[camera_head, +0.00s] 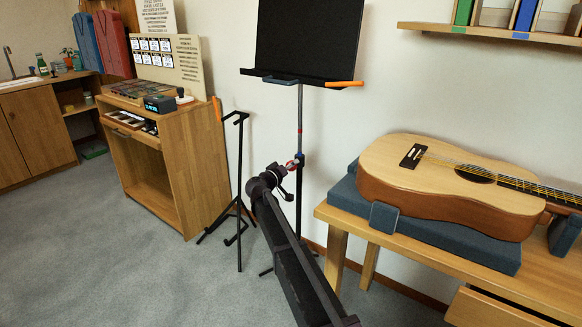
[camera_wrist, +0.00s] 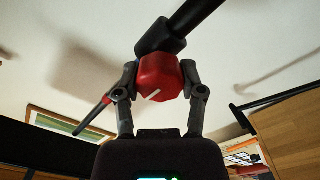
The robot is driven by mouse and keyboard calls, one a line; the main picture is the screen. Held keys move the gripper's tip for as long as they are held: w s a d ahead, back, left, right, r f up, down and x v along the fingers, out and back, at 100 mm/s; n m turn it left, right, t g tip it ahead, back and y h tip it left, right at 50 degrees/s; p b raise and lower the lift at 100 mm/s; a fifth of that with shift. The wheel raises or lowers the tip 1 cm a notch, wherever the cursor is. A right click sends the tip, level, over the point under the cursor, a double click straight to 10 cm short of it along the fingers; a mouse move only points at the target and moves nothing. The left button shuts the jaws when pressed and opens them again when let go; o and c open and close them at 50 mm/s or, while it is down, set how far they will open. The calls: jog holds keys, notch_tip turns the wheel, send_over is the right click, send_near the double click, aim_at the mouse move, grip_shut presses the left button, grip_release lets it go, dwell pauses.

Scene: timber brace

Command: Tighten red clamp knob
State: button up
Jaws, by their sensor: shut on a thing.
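The red clamp knob (camera_wrist: 161,77) sits between the two fingers of my gripper (camera_wrist: 160,88) in the wrist view. The fingers press on it from both sides. A pale line marks its face. A dark clamp collar (camera_wrist: 158,37) joins the knob to a dark pole (camera_wrist: 192,15). In the head view my gripper (camera_head: 293,164) is at the pole of the black music stand (camera_head: 309,35). The red knob shows there only as a small patch, mostly hidden by the gripper.
A guitar (camera_head: 440,185) lies on a blue-grey cradle on the wooden bench (camera_head: 430,255) at right. A black floor stand (camera_head: 239,190) stands just left of the music stand. A wooden cabinet (camera_head: 200,150) is further left. Grey carpet (camera_head: 110,250) is open at front left.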

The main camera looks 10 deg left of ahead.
jog(key=shift+w+d, duration=0.1)
dwell(0.3)
jog(key=o, duration=1.2)
jog(key=shift+c, duration=0.2)
jog(key=shift+s, duration=0.2)
jog(key=v, duration=1.1)
jog(key=shift+s, duration=0.35)
jog(key=shift+s, duration=0.1)
